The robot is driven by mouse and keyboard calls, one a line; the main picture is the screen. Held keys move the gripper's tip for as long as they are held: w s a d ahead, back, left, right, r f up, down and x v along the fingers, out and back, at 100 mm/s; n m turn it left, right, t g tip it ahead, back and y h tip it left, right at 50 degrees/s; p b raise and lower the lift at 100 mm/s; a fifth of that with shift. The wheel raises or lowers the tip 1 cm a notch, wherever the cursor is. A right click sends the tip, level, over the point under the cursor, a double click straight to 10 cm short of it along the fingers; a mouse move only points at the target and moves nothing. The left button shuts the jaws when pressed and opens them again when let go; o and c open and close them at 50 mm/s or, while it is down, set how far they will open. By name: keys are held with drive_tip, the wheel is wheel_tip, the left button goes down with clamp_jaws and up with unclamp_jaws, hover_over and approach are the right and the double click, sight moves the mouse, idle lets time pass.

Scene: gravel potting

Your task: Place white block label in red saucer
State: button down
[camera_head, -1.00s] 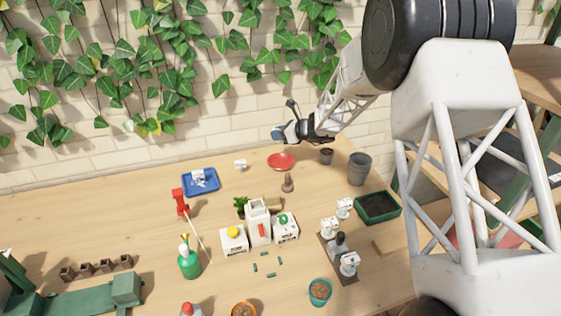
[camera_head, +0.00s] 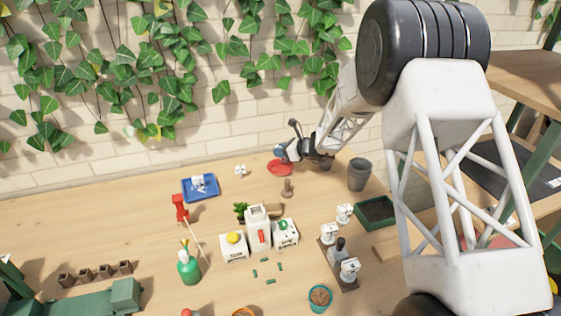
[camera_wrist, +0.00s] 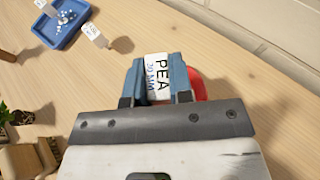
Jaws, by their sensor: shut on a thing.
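My gripper (camera_wrist: 157,80) is shut on a white block label (camera_wrist: 156,68) that reads "PEA" and "20 MM" in the wrist view. The red saucer (camera_wrist: 198,86) shows behind the right finger there, mostly hidden by the gripper. In the head view my gripper (camera_head: 284,153) is at the left edge of the arm, just above or over the red saucer (camera_head: 279,168) at the back of the table. I cannot tell the gap between label and saucer. In the head view the held label is not clear.
A blue tray (camera_head: 207,194) with white pieces and another white block label (camera_head: 240,171) stand left of the saucer. A brown wooden peg (camera_head: 287,188) stands in front of it, and a grey pot (camera_head: 359,174) stands to the right. The brick wall rises close behind.

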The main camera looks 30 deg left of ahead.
drive_tip(key=shift+f, duration=0.45)
drive_tip(key=shift+f, duration=0.1)
drive_tip(key=shift+f, duration=1.75)
drive_tip(key=shift+f, duration=0.15)
drive_tip(key=c, duration=1)
unclamp_jaws()
